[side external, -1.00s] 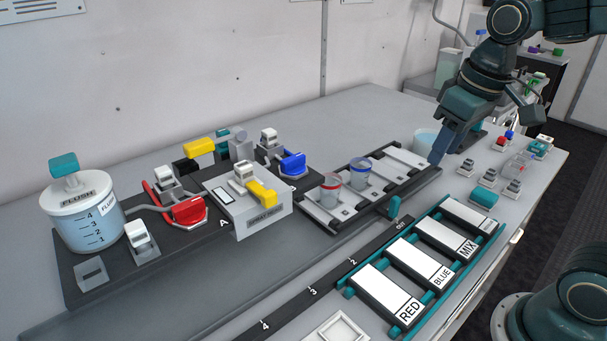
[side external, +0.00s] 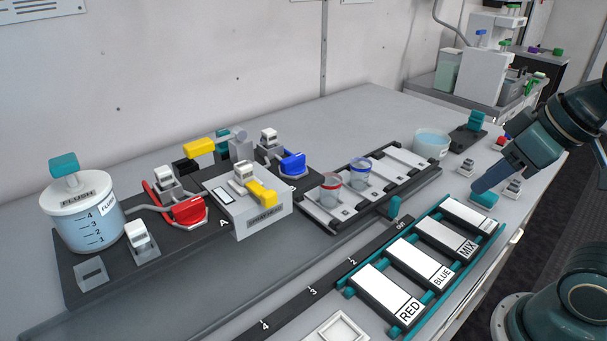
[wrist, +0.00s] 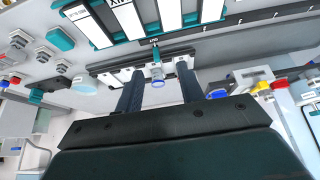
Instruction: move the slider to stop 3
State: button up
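The slider is a dark tray with white slots (side external: 410,160), and its teal handle (side external: 394,208) stands by the OUT mark of the dark stop strip (side external: 335,275). The strip is marked OUT, 2, 3 (side external: 312,291) and 4 towards the front left. The slider holds a red-rimmed cup (side external: 330,190) and a blue-rimmed cup (side external: 360,175). My gripper (side external: 478,190) is right of the slider, apart from its handle. In the wrist view my gripper (wrist: 160,70) has its fingers apart with nothing held; the teal handle (wrist: 155,55) shows beyond them.
A teal rack (side external: 346,292) with labelled white plates lies along the strip's front side. A console with red, yellow and blue levers (side external: 188,210) and the flush tank (side external: 82,220) stand left. A white square tray (side external: 337,330) is at the front.

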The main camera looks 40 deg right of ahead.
jog(key=shift+w, duration=0.15)
grip_shut()
jog(key=w+d+f+y, duration=0.1)
jog(key=w+f+y, duration=0.1)
jog(key=w, duration=0.5)
jog(key=w+d+f+y, duration=0.2)
jog(key=w+f, duration=0.2)
jog(key=w, duration=0.3)
jog(key=w+d+f+n+g+y, duration=0.1)
jog(key=w+f, duration=0.2)
jog(key=w, duration=0.4)
jog(key=shift+d+f+y, duration=0.4)
